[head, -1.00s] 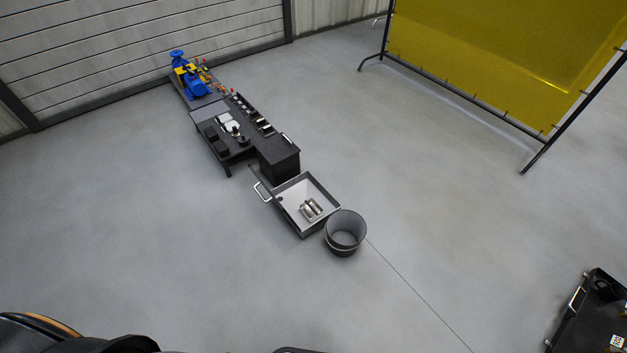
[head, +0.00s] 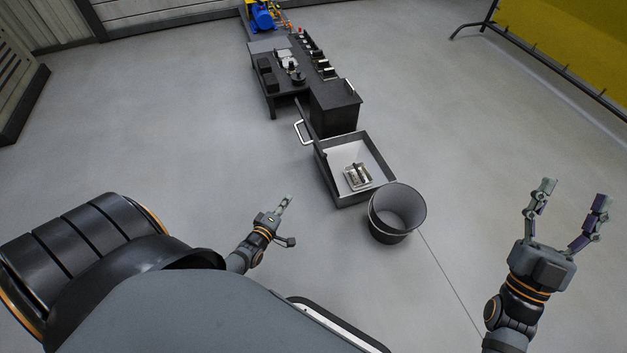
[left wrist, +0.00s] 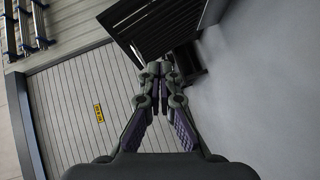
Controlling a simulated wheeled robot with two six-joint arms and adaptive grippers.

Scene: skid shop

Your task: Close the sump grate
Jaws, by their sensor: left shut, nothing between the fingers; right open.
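The sump tray (head: 380,155) is a grey open box on the floor, with a small metal object (head: 357,177) inside. A thin dark panel (head: 309,122) with a pale handle (head: 299,131) stands raised at its left side, seen nearly edge-on; it looks like the open grate. A dark slatted panel (left wrist: 165,22) shows above the fingers in the left wrist view, probably the same grate. My left gripper (head: 290,198) is shut and empty, apart from the tray, to its lower left; its fingertips (left wrist: 158,70) meet in the left wrist view. My right gripper (head: 575,193) is open and empty at the right.
A dark bucket (head: 397,212) stands against the tray's near right corner. A dark cabinet and bench (head: 335,110) stand behind the tray, with a blue pump (head: 263,16) at the far end. A yellow screen (head: 580,40) stands at the upper right. The floor left of the tray is clear.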

